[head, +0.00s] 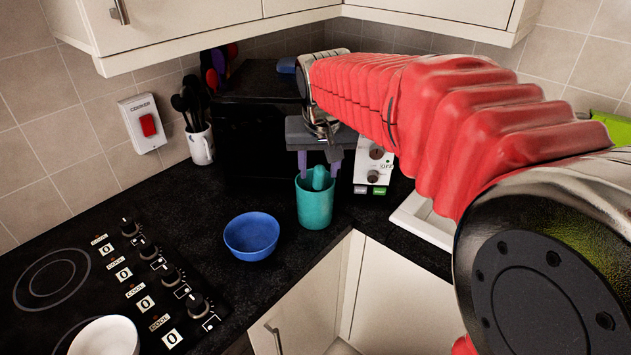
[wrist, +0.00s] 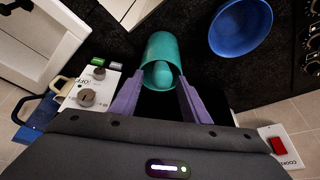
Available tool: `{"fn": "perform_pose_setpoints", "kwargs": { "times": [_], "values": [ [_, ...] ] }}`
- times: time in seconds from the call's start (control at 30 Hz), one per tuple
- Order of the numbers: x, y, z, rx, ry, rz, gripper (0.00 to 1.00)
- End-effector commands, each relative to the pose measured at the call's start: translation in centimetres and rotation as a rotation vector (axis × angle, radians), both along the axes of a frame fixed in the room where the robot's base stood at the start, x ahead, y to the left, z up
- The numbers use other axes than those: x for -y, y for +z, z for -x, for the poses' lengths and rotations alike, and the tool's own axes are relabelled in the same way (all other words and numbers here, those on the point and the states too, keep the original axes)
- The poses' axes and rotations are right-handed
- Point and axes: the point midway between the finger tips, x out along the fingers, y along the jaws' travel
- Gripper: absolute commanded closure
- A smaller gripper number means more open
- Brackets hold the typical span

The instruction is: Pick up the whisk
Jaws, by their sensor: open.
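A teal cup (head: 314,208) stands on the dark worktop in the head view, and it also shows in the wrist view (wrist: 160,48). A teal rounded piece (head: 320,178) sticks up out of the cup and shows between the fingers in the wrist view (wrist: 161,75). It may be the whisk's handle; no whisk wires are visible, and its lower part is hidden in the cup. My gripper (head: 319,167) has purple fingers pointing down at the cup, spread apart on either side of this piece. The gripper is open, and I cannot tell whether a finger touches anything.
A blue bowl (head: 252,235) sits left of the cup, near the worktop edge. A black microwave-like box (head: 255,145) and a white appliance with knobs (head: 363,170) stand behind. The hob (head: 60,270) and a white bowl (head: 104,338) are at the left. Cupboards (head: 185,22) hang above.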

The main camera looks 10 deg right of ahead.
Motion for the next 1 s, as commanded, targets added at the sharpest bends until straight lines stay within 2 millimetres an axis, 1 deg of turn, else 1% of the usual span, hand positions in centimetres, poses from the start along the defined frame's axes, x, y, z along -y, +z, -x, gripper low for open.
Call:
{"fn": "perform_pose_setpoints", "kwargs": {
  "times": [0.03, 0.1, 0.2, 0.3, 0.87, 1.0],
  "values": [
    [0.0, -0.8, -0.2, -0.005, 0.000, 0.000, 0.58],
    [0.0, -1.7, -0.6, -0.004, 0.000, 0.000, 0.58],
    [0.1, -2.8, -1.1, -0.003, 0.000, 0.000, 0.58],
    [0.2, -3.5, -1.4, -0.003, 0.000, 0.000, 0.58],
    [0.2, -3.5, -1.4, -0.001, -0.001, 0.000, 0.58],
    [0.2, -3.5, -1.4, -0.001, -0.001, 0.000, 0.68]
  ]
}}
